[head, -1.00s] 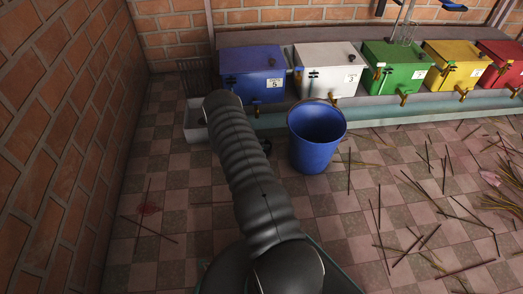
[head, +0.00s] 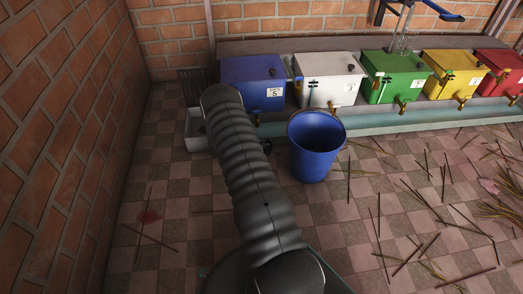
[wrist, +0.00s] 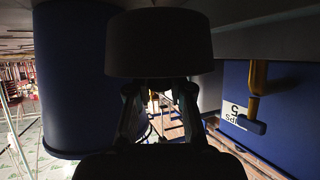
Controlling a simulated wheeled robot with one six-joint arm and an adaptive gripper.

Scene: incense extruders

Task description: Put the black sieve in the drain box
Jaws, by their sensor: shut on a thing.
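My gripper (wrist: 160,92) is shut on the black sieve (wrist: 158,42), a dark round piece in the wrist view. In the head view my arm hides the gripper and the sieve. A pale open box (head: 197,141), which looks like the drain box, sits on the floor at the left, below the blue box and partly behind my arm. I cannot see its inside well. I cannot tell from the wrist view whether the sieve is over it.
A blue bin (head: 317,155) stands right of my arm and close beside the gripper in the wrist view (wrist: 75,80). Blue (head: 252,83), white (head: 328,80), green, yellow and red tap boxes line the ledge. Sticks (head: 400,225) litter the right floor. A brick wall (head: 60,130) bounds the left.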

